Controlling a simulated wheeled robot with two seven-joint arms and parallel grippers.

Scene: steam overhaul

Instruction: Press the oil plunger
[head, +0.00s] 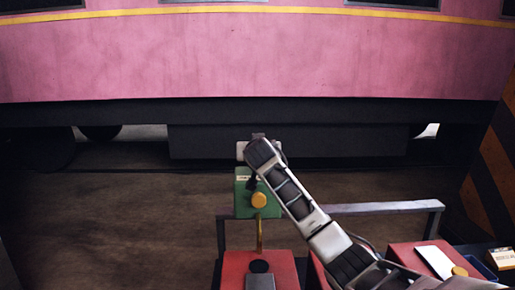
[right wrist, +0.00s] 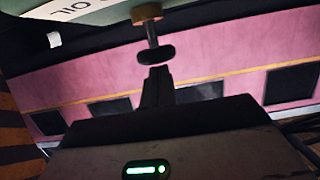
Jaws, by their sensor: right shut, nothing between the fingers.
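The oil box is a green block (head: 241,203) in the middle of the head view, with a pale label and a round orange-yellow part on it. In the right wrist view its pale underside-up label reads OIL (right wrist: 72,10). There the plunger shows as a brass collar, a thin rod and a black knob (right wrist: 155,54). My right gripper (right wrist: 157,72) is shut and empty, its tips lined up with the knob and very close to it. I cannot tell whether they touch. In the head view my right wrist partly covers the box. My left gripper is out of view.
A grey rail (head: 385,208) runs right of the green box. Red boxes (head: 232,268) stand in front. A tray with a small carton (head: 502,259) is at lower right. A pink rail carriage (head: 250,55) fills the back, and the floor at left is clear.

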